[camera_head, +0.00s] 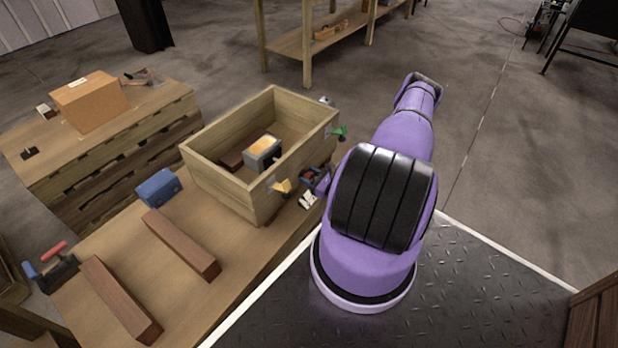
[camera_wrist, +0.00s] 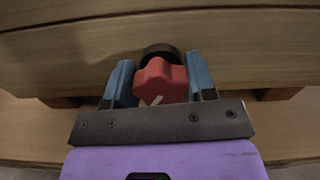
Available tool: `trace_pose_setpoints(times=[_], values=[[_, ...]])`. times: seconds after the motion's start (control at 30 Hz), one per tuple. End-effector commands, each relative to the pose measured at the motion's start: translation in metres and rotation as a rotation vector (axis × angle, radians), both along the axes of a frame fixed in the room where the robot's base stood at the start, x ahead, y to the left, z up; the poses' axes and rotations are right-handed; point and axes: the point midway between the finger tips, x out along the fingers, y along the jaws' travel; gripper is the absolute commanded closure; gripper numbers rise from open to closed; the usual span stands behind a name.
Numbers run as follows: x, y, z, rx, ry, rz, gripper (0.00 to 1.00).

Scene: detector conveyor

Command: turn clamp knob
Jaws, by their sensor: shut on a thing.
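A red clamp knob (camera_wrist: 163,84) with a lobed rim and a white mark sits on a dark round collar, in front of a wooden wall in the wrist view. My gripper (camera_wrist: 160,66) has its two blue fingers on either side of the knob and is shut on it. In the head view the red knob (camera_head: 309,175) shows small beside the near right wall of the wooden crate (camera_head: 223,193). My arm partly covers the gripper there.
A yellow knob (camera_head: 282,186) and a green knob (camera_head: 337,132) stand along the same crate wall. The crate holds a grey block (camera_head: 262,153). A blue box (camera_head: 160,188) and wooden bars (camera_head: 181,244) lie on the bench to the left.

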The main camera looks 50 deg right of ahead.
Motion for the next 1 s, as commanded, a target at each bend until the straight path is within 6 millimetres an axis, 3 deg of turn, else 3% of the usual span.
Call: trace_pose_setpoints(times=[0.6, 1.0], values=[[-0.0012, -0.0043, -0.0018, 0.57, 0.047, -0.002, 0.73], [-0.0009, -0.0051, -0.0027, 0.81, 0.066, -0.001, 0.73]])
